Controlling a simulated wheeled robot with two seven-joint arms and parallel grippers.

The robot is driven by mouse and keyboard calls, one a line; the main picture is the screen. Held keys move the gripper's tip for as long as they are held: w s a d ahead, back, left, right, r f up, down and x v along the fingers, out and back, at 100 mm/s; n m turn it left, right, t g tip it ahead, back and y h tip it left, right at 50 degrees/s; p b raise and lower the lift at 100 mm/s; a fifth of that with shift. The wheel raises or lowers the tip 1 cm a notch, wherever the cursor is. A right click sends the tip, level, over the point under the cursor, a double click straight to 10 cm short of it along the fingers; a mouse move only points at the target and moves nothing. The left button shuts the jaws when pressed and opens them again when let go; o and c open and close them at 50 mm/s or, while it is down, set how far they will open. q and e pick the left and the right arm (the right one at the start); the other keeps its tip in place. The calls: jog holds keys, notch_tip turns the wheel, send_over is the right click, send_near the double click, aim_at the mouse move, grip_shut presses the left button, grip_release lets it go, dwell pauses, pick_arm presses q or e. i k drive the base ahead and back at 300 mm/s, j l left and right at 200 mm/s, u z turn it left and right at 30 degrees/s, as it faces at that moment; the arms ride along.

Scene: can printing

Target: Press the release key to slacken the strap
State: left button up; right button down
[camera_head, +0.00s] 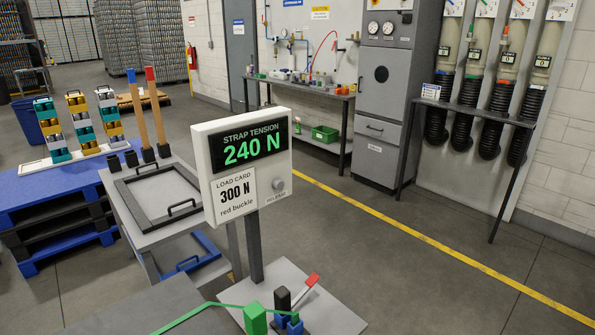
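A white display box (206,150) stands on a dark post in the middle. Its screen (249,146) reads "STRAP TENSION 240 N" in green. A card (234,192) below it reads "LOAD CARD 300 N red buckle". A round grey key (278,185) sits at the box's lower right, above a small label too small to read surely. A green strap (215,305) runs at the bottom of the view, near a green block (255,319), a dark block (282,299), blue parts (294,326) and a red-tipped lever (312,281). Neither gripper is in view.
A grey stand (150,238) with black-handled frames and a blue pallet (60,190) with striped stacks stand at left. A workbench (300,92), grey cabinet (381,130) and rack (480,112) line the back. The floor right of the box is clear, crossed by a yellow line (430,240).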

aim_at(278, 184)
jog(key=i+l, duration=0.25)
jog(key=i, duration=0.15)
jog(key=u, duration=1.3)
